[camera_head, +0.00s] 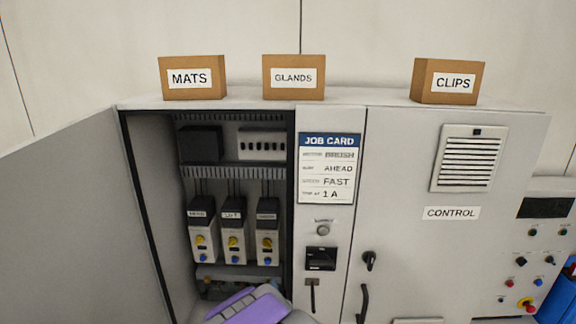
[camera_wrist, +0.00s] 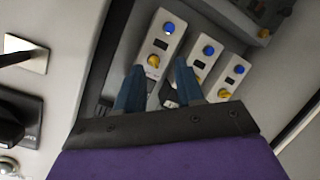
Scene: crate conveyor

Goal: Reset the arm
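My gripper (camera_wrist: 159,82) shows in the wrist view as two dark blue fingers held apart with nothing between them. Its fingers point toward three relay modules, each with a blue and a yellow knob: one (camera_wrist: 160,45), a second (camera_wrist: 205,50) and a third (camera_wrist: 235,72). I cannot tell whether a fingertip touches a module. In the head view my purple arm shows at the bottom, in front of the open cabinet (camera_head: 330,270). The same modules stand in a row inside it: left (camera_head: 201,232), middle (camera_head: 233,232) and right (camera_head: 267,232). My fingertips are hidden in that view.
The cabinet's open door (camera_head: 70,220) stands at the left. A job card (camera_head: 327,170), a black switch (camera_head: 321,258) and a door handle (camera_head: 364,303) are on the front. Boxes labelled MATS (camera_head: 192,78), GLANDS (camera_head: 293,78) and CLIPS (camera_head: 448,82) stand on top. A control panel (camera_head: 530,250) is at right.

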